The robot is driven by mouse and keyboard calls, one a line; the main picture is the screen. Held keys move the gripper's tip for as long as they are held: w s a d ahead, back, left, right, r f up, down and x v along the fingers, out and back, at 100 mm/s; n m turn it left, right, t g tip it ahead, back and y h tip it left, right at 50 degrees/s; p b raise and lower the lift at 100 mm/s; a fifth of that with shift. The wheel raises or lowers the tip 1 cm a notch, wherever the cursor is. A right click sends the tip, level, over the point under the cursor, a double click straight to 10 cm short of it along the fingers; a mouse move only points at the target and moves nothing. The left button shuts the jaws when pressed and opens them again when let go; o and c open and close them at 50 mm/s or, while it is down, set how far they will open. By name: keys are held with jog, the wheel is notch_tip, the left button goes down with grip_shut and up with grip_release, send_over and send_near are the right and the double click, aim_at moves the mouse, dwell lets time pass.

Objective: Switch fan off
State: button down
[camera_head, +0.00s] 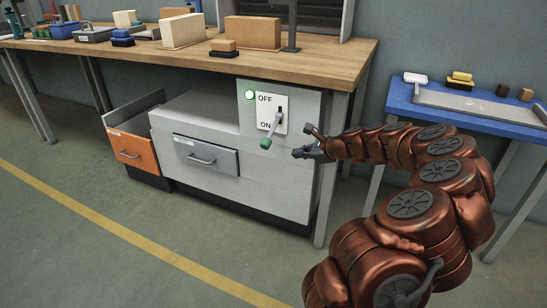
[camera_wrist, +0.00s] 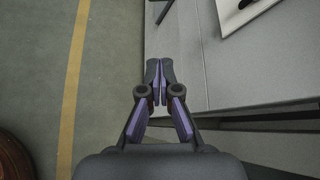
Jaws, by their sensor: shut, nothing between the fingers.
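The switch is a white plate (camera_head: 280,115) marked OFF at the top and ON at the bottom, on the grey cabinet's front. Its lever (camera_head: 272,123) points down toward ON and ends in a green knob (camera_head: 265,143). I cannot identify a fan.
The cabinet has a grey drawer (camera_head: 205,157) and an open orange drawer (camera_head: 132,152). A wooden workbench (camera_head: 330,60) with boxes and blocks stands above. A blue table (camera_head: 400,98) stands at the right. The floor (camera_head: 130,255) in front is clear, with a yellow line.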

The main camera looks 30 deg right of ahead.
dwell(0.3)
jog(key=b+x, duration=0.4)
jog(key=x, duration=0.6)
jog(key=shift+a+r+b, duration=0.25)
jog(key=shift+a+r, duration=0.25)
jog(key=shift+r, duration=0.4)
jog(key=shift+a+r+b, duration=0.2)
jog(key=shift+a+r, duration=0.25)
jog(key=shift+r, duration=0.5)
jog(key=shift+r+p, duration=0.15)
jog(key=shift+p, duration=0.3)
jog(key=r+p, duration=0.1)
jog(key=p, duration=0.3)
jog(key=a+r+m+g+y+p, duration=0.1)
jog(key=p, duration=0.3)
jog(key=r+y+p, duration=0.1)
jog(key=r+p, duration=0.1)
jog(key=p, duration=0.2)
jog(key=shift+s+a+m+p, duration=0.2)
jog(key=shift+s+m+p, duration=0.2)
notch_tip(320, 180, up, 7)
jog(key=m+g+y+p, duration=0.2)
jog(key=m+y+p, duration=0.1)
jog(key=p, duration=1.4)
send_over(267, 142)
jog(key=s+d, duration=0.1)
jog(key=s, duration=0.1)
jog(key=shift+w, duration=0.25)
